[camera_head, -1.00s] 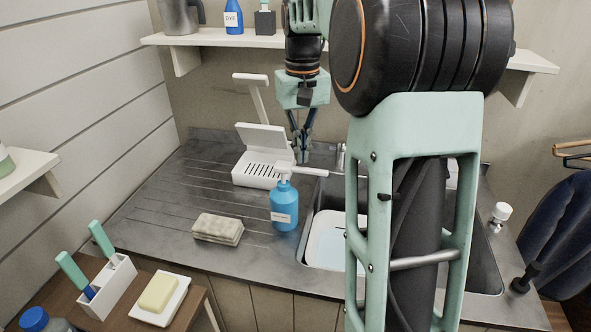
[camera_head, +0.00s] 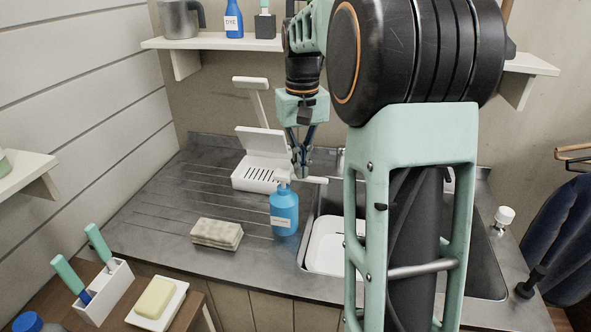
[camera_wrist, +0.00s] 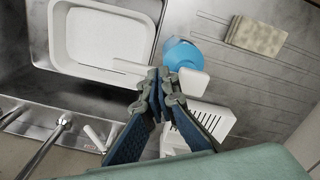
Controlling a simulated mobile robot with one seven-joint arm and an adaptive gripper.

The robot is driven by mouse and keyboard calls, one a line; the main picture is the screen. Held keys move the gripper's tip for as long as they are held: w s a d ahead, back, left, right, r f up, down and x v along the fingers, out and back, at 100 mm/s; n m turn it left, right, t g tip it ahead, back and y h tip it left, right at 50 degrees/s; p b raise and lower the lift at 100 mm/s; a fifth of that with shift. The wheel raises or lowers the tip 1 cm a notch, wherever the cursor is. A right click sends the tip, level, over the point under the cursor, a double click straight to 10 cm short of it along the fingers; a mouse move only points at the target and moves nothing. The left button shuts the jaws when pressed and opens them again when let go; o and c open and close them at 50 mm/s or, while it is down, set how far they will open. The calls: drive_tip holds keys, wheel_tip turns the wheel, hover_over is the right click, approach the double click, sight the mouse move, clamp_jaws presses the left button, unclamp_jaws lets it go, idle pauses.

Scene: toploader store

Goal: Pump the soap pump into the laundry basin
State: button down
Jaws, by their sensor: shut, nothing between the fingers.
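The soap pump (camera_head: 284,211) is a blue bottle with a white label, standing upright on the counter left of the sink. Its white spout (camera_head: 313,180) points right, toward the white laundry basin (camera_head: 326,246) in the sink. In the wrist view, the spout (camera_wrist: 130,68) reaches over the basin rim (camera_wrist: 120,78). My gripper (camera_head: 301,174) is shut and empty, pointing down at the pump head. Its fingertips (camera_wrist: 162,82) overlap the head in both views and appear to touch it. The head sits low, close to the bottle. My arm hides the basin's right part.
A sponge block (camera_head: 216,233) lies left of the bottle. A white slotted caddy (camera_head: 258,178) stands behind it. A faucet (camera_wrist: 62,122) is at the sink's back edge. A shelf (camera_head: 215,42) hangs above. The ribbed drainboard at left is mostly clear.

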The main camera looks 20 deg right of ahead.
drive_tip(key=shift+r, duration=0.5)
drive_tip(key=shift+r+p, duration=0.95)
drive_tip(key=shift+p, duration=0.15)
